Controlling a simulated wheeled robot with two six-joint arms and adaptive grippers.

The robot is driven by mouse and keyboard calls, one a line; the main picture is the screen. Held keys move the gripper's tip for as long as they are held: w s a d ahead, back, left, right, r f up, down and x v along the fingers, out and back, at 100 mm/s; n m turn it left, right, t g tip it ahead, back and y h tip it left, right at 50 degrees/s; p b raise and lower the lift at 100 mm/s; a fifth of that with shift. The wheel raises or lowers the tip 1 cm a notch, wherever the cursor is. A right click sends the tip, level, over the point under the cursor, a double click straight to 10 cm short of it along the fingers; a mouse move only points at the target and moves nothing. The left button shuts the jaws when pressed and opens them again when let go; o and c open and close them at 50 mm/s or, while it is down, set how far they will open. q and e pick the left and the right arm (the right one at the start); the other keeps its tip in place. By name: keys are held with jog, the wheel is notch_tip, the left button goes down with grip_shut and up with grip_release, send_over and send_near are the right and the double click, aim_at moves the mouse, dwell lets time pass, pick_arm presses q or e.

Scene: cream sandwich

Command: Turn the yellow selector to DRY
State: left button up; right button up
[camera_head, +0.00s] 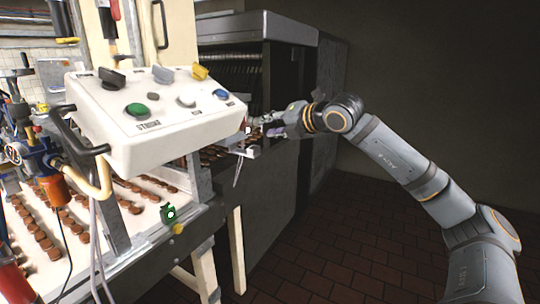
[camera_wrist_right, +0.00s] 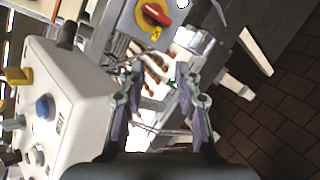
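The yellow selector (camera_head: 200,72) sits at the back edge of the sloping top of a white control box (camera_head: 150,150). Its label is too small to read, so I cannot tell its setting. In the right wrist view the yellow selector (camera_wrist_right: 18,76) shows at the far left, on the control box (camera_wrist_right: 75,100). My right gripper (camera_head: 254,127) is just right of the box, apart from the selector. In the wrist view its two fingers (camera_wrist_right: 160,98) are spread with nothing held between them. My left gripper is not in view.
The box also carries a black selector (camera_head: 112,78), a green button (camera_head: 138,110), a blue button (camera_head: 221,94) and grey controls. A red rotary switch (camera_wrist_right: 155,14) shows in the wrist view. A conveyor with brown biscuits (camera_head: 130,205) runs below. A dark oven-like machine (camera_head: 300,60) stands behind.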

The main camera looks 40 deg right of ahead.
jog(key=w+d+f+m+g, duration=0.1)
jog(key=w+d+f+m, duration=0.1)
jog(key=f, duration=0.8)
jog(key=shift+w+g+y, duration=0.3)
jog(key=shift+w, duration=0.5)
jog(key=shift+r, duration=0.1)
